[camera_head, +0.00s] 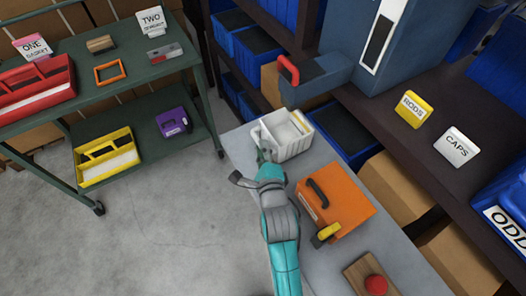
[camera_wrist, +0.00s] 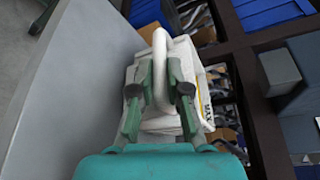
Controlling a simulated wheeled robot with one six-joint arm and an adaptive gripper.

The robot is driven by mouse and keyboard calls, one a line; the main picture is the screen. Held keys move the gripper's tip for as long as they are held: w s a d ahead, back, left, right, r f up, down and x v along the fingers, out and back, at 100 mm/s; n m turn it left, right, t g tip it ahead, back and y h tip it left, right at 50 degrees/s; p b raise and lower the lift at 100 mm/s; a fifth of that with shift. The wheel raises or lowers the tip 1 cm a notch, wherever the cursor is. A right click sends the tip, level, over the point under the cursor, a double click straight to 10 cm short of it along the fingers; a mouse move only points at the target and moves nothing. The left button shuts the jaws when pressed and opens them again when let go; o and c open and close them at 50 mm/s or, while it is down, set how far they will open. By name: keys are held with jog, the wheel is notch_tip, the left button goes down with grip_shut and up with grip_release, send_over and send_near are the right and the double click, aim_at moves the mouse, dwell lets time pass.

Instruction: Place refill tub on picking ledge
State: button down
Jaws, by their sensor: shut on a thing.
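A white tub (camera_head: 292,138) is at the far end of the grey bench (camera_head: 240,148) in the head view, with some contents in its open top. In the wrist view the white tub (camera_wrist: 125,100) is behind my fingers, its upright white handle (camera_wrist: 160,45) between them. My gripper (camera_wrist: 160,82) is shut on this handle. In the head view my gripper (camera_head: 264,148) is at the tub's near-left side. I cannot tell whether the tub rests on the bench or hangs just above it. No surface is labelled as the picking ledge.
An orange case (camera_head: 345,200) with a black handle lies on the bench near my arm. A red button (camera_head: 376,285) is nearer. A blue machine (camera_head: 360,45) stands behind the tub. A dark shelf (camera_head: 400,150) carries RODS and CAPS signs. A green cart (camera_head: 130,85) stands left.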

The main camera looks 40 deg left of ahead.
jog(key=shift+f, duration=0.75)
jog(key=c, duration=1.1)
grip_release()
jog(key=shift+c, duration=0.2)
jog(key=v, duration=1.2)
jog(key=shift+r, duration=0.1)
